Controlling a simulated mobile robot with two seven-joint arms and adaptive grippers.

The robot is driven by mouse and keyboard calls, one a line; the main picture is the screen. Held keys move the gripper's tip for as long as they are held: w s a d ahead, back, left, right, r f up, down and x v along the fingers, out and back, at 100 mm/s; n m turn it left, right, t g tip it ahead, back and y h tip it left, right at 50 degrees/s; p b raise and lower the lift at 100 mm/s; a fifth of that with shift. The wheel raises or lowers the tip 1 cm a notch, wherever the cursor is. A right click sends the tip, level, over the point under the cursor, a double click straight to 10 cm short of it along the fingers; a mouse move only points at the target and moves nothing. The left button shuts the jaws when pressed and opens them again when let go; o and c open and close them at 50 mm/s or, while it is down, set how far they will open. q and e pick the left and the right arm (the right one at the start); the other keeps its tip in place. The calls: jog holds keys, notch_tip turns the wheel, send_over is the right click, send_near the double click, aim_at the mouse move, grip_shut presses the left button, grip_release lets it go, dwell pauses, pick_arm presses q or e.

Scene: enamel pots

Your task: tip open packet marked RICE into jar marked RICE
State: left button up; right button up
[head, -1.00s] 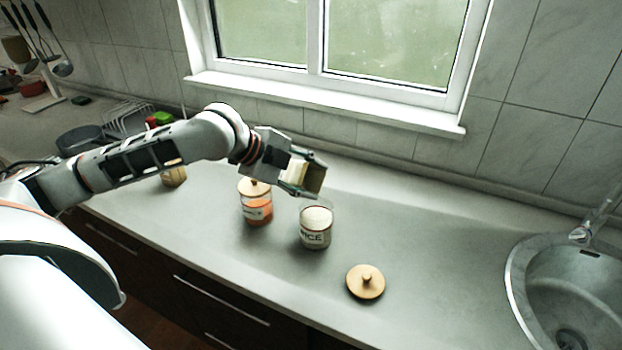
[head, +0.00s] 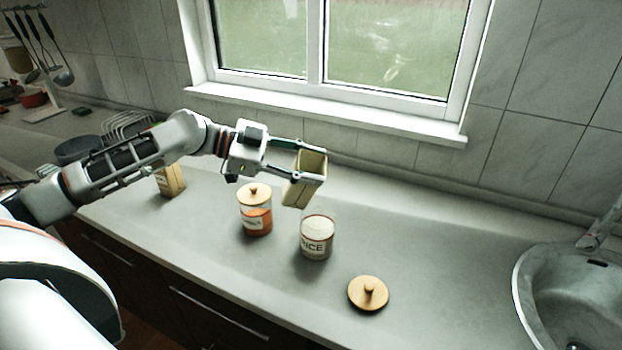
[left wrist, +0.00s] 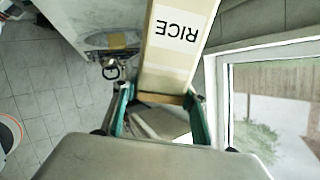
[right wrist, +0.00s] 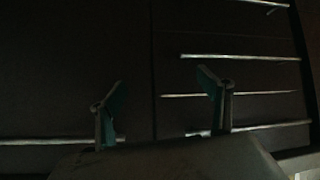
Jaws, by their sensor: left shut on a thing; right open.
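The open packet marked RICE (head: 303,185) is held above and slightly left of the jar, close to upright with its open top showing. Its RICE label shows in the left wrist view (left wrist: 177,35). My left gripper (head: 311,165) is shut on the packet's sides. The packet and jar are apart. My right gripper (right wrist: 160,85) is open and empty, in front of dark drawer fronts in the right wrist view.
A lidded jar with orange contents (head: 255,218) stands left of the RICE jar. A wooden lid (head: 368,294) lies in front and to the right. Another packet (head: 170,182) stands farther left. A sink (head: 570,300) is at right; the counter between is clear.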

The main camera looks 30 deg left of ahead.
pick_arm(q)
jog(key=shift+r, duration=0.15)
notch_tip(320, 180, up, 3)
jog(key=n+t+h+b, duration=0.1)
jog(key=n+h+b, duration=0.2)
jog(key=b, duration=0.2)
jog(key=shift+r+h, duration=0.1)
jog(key=shift+h, duration=0.2)
jog(key=shift+s, duration=0.15)
dwell(1.2)
